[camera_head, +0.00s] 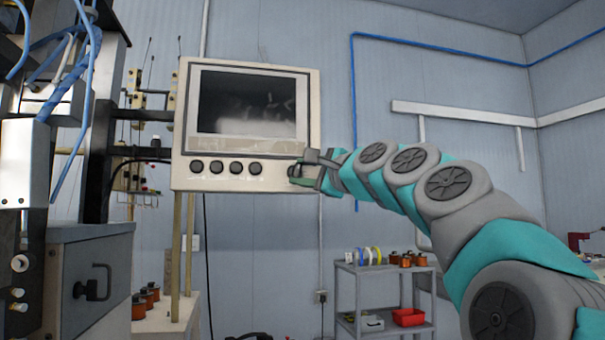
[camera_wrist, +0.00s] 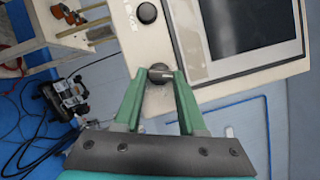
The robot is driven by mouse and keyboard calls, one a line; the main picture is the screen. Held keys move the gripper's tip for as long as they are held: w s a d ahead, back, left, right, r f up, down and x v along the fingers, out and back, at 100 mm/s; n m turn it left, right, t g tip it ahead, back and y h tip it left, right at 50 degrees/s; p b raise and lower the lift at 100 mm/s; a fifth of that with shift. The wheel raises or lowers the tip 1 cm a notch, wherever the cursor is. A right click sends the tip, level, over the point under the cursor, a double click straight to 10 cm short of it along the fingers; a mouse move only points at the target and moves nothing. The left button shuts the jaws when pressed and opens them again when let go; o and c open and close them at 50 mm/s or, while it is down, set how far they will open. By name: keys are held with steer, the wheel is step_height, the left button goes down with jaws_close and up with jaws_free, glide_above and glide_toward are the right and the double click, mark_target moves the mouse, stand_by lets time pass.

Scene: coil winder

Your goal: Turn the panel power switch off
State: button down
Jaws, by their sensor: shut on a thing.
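The control panel (camera_head: 300,87) is a cream box with a dark screen (camera_head: 247,103) and a row of several black round knobs (camera_head: 236,168) under it. My gripper (camera_head: 298,172) is at the panel's lower right corner. In the wrist view, my gripper (camera_wrist: 160,76) has its green fingers closed around a dark round knob, the power switch (camera_wrist: 160,70), which has a pale mark across it. In the head view my gripper hides this switch. Another black knob (camera_wrist: 147,13) shows on the panel in the wrist view, apart from my fingers.
A grey machine cabinet (camera_head: 100,265) with blue cables stands at the left. A grey shelf cart (camera_head: 383,270) with a red bin (camera_head: 408,317) and spools stands behind, below my arm.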

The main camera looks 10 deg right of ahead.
steer(key=shift+r+n+g, duration=0.1)
steer(key=shift+n+g, duration=0.7)
steer(key=shift+n, duration=1.2)
steer(key=shift+c, duration=2.4)
jaws_free()
steer(key=shift+r, duration=0.1)
steer(key=v, duration=0.7)
steer(key=shift+s+b, duration=0.4)
steer(key=shift+b, duration=0.05)
steer(key=shift+d, duration=0.1)
